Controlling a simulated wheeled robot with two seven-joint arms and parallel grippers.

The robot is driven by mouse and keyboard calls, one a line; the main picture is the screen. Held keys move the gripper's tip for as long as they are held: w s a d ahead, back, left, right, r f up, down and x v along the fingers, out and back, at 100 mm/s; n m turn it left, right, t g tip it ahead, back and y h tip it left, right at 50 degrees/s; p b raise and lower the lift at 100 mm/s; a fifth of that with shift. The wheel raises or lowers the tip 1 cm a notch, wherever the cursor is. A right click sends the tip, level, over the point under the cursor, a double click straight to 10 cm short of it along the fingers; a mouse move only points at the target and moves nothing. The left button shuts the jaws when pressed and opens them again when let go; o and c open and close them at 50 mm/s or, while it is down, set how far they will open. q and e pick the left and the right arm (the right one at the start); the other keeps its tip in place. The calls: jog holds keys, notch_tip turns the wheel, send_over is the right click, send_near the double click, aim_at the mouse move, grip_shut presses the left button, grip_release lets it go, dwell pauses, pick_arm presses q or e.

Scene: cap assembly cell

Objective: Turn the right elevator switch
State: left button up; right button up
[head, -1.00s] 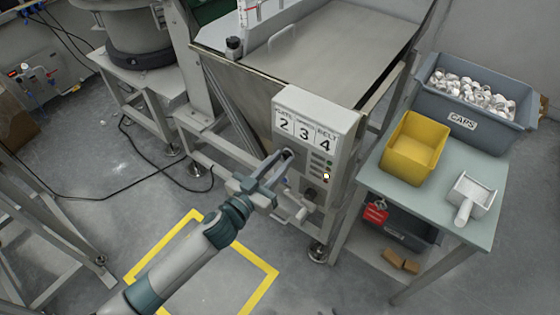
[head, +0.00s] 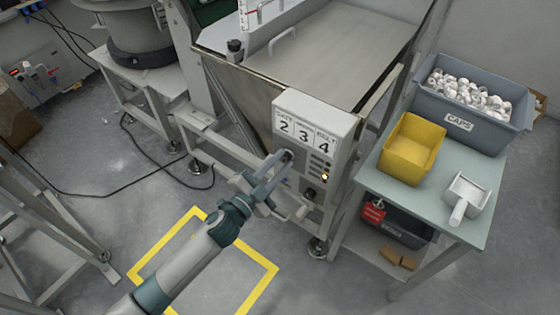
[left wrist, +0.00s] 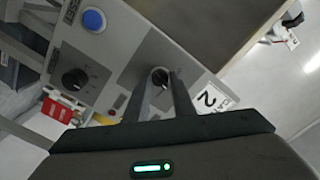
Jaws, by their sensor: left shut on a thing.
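The grey control box (head: 320,125) with labels 2, 3 and 4 is on the front of the steel hopper. My left gripper (head: 284,158) is at its face, below the label 2. In the left wrist view, the gripper's fingers (left wrist: 161,92) are shut on a black switch knob (left wrist: 160,74), one finger on each side. The fingers partly hide the knob in the head view. A second black knob (left wrist: 75,80) stands free on the same panel; it also shows in the head view (head: 309,194). My right gripper is not in view.
A blue button (left wrist: 94,20) is on the panel. The table bears a yellow bin (head: 411,148), a white scoop (head: 467,196) and a grey caps crate (head: 460,122). Yellow-marked floor (head: 262,285) lies below my arm.

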pick_arm(q)
jog(key=m, duration=0.3)
jog(key=shift+m, duration=0.3)
jog(key=shift+m+p, duration=0.3)
jog(key=shift+m, duration=1.3)
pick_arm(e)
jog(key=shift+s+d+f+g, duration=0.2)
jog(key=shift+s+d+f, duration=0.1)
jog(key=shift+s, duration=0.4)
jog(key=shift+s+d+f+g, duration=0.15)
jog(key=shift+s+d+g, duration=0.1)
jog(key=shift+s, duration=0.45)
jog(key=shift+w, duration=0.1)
pick_arm(q)
jog(key=o, duration=1.1)
jog(key=shift+c, duration=0.2)
